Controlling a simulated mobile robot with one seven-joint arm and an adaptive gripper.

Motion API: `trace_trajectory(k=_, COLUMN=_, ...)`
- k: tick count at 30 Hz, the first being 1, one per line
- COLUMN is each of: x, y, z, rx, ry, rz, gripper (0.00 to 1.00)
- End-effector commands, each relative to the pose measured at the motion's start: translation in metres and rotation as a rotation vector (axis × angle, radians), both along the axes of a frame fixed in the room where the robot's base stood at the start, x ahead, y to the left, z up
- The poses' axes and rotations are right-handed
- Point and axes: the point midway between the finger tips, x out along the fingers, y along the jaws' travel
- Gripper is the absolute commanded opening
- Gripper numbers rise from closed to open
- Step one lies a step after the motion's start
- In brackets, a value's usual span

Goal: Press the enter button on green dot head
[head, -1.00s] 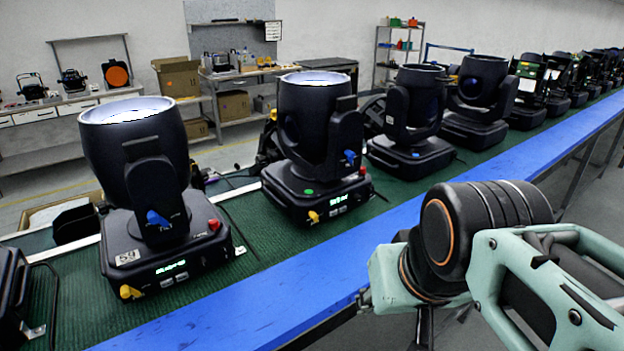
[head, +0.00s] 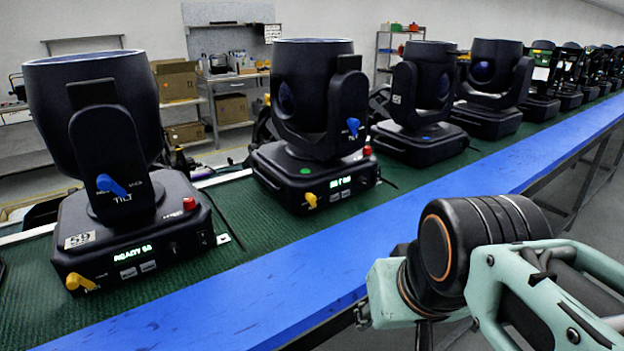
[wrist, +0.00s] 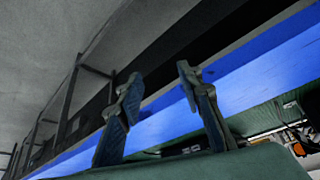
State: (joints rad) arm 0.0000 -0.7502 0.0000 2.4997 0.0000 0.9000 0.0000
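The green dot head (head: 308,115) is a black moving light on the conveyor, second from the left. A green dot (head: 305,171) is on its base, with a yellow knob (head: 310,199), a lit display (head: 340,182), small grey buttons (head: 340,195) below it and a red knob (head: 367,151). The button labels are too small to read, so I cannot tell which is enter. My gripper (wrist: 160,78) is open and empty in the wrist view, its two fingers apart in front of the blue rail. In the head view its fingers do not show; only my arm is at lower right, apart from the head.
A similar head (head: 100,140) marked 59 stands nearer at left, its display reading READY 59. More heads (head: 420,95) line the green belt (head: 250,235) to the right. The blue rail (head: 280,280) edges the belt on my side. Shelves and boxes (head: 178,82) stand behind.

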Motion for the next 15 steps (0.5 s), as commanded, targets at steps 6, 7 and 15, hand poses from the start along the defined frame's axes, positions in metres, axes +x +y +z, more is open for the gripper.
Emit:
trace_trajectory(k=6, x=-0.0001, y=0.0, z=-0.0003, rx=0.0, ry=0.0, rz=0.0, gripper=0.09)
trace_trajectory(k=7, x=-0.0001, y=0.0, z=-0.0003, rx=0.0, ry=0.0, rz=0.0, gripper=0.06)
trace_trajectory(k=15, x=0.0, y=0.0, z=-0.0004, rx=0.0, ry=0.001, rz=0.0, gripper=0.0)
